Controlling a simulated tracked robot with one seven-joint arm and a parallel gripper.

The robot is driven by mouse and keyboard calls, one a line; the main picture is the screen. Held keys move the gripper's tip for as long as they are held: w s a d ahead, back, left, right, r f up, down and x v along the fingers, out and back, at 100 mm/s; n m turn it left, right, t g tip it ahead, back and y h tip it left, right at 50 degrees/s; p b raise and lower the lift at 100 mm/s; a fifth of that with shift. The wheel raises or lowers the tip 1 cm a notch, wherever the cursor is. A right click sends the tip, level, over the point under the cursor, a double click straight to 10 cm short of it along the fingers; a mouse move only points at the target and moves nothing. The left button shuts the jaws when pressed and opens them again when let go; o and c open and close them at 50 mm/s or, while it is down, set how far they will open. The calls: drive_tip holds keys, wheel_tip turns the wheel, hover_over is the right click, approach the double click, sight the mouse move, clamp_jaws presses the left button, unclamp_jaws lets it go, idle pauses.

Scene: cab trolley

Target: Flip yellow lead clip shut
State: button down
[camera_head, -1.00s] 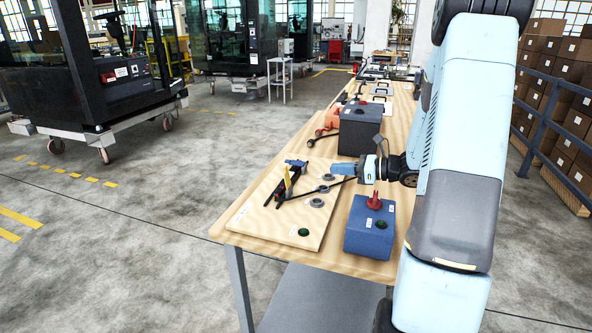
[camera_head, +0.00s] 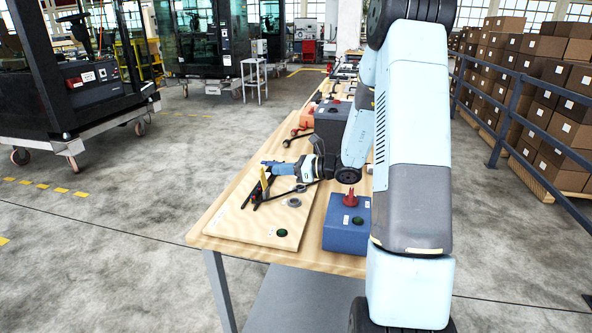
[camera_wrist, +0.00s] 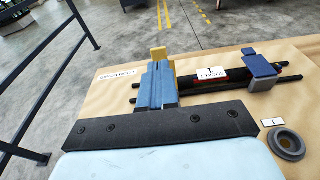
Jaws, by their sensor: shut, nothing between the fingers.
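The yellow lead clip (camera_head: 264,182) stands upright over the dark leads on the wooden board (camera_head: 232,222) in the head view. In the wrist view the yellow clip (camera_wrist: 158,54) shows just past the fingertips, partly hidden by the fingers. My gripper (camera_head: 276,168) is shut and empty, its blue fingers beside the yellow clip. It also shows in the wrist view (camera_wrist: 157,76). I cannot tell if the fingers touch the clip. A blue clip (camera_wrist: 260,66) sits on the same black leads (camera_wrist: 210,83), right of the fingers in the wrist view.
A grey ring (camera_wrist: 286,142) lies on the board near the gripper. A blue box with a red knob (camera_head: 346,224) stands right of the board. Open floor lies left of the table.

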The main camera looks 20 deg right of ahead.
sight(263, 170)
drive_tip(key=shift+x, duration=1.65)
drive_tip(key=shift+a+r, duration=0.1)
